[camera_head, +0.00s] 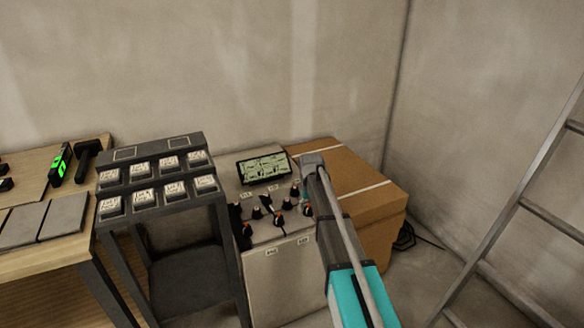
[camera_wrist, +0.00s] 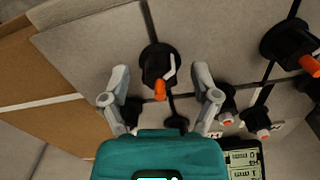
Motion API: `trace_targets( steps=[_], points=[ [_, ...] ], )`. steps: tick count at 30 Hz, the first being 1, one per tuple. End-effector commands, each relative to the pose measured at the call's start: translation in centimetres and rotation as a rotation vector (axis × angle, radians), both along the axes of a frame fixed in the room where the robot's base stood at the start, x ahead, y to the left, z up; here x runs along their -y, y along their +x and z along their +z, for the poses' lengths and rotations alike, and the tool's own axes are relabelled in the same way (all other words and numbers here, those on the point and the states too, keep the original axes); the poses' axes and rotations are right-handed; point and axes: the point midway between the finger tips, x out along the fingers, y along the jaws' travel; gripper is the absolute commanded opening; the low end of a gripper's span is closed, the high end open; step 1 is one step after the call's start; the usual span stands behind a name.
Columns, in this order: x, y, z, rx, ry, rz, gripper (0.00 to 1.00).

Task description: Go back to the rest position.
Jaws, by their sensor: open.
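My gripper (camera_wrist: 162,82) is open in the wrist view, its two grey fingers spread with nothing held between them. A black levelling knob with an orange tip (camera_wrist: 159,62) shows between and beyond the fingertips; I cannot tell how far below them it is. More black knobs with orange tips (camera_wrist: 291,50) stand at the right, on grey tiles (camera_wrist: 95,55) with dark joints. In the head view my arm reaches over the right side of the tiled stand (camera_head: 280,262), and my gripper's fingers are mostly hidden behind it. Several knobs (camera_head: 257,212) stand there.
A display (camera_head: 264,168) stands at the stand's back edge. A cardboard box (camera_head: 372,205) is right of it. A dark rack (camera_head: 190,219) with labelled blocks and a wooden table (camera_head: 75,262) with a hammer (camera_head: 90,154) are left. A ladder (camera_head: 507,212) leans at right.

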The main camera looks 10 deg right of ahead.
Motion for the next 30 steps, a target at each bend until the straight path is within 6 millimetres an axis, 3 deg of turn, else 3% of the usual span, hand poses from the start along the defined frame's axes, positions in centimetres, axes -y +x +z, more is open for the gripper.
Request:
trace_targets(
  steps=[8,18,21,30],
  points=[
    [0.1,-5.8,0.0,0.000,0.000,-0.024,0.79],
    [0.2,-18.4,0.0,0.000,0.000,-0.083,0.79],
    [0.2,-21.3,0.0,0.000,0.000,-0.097,0.79],
    [0.3,-27.5,0.0,0.000,0.000,-0.129,0.79]
  ],
)
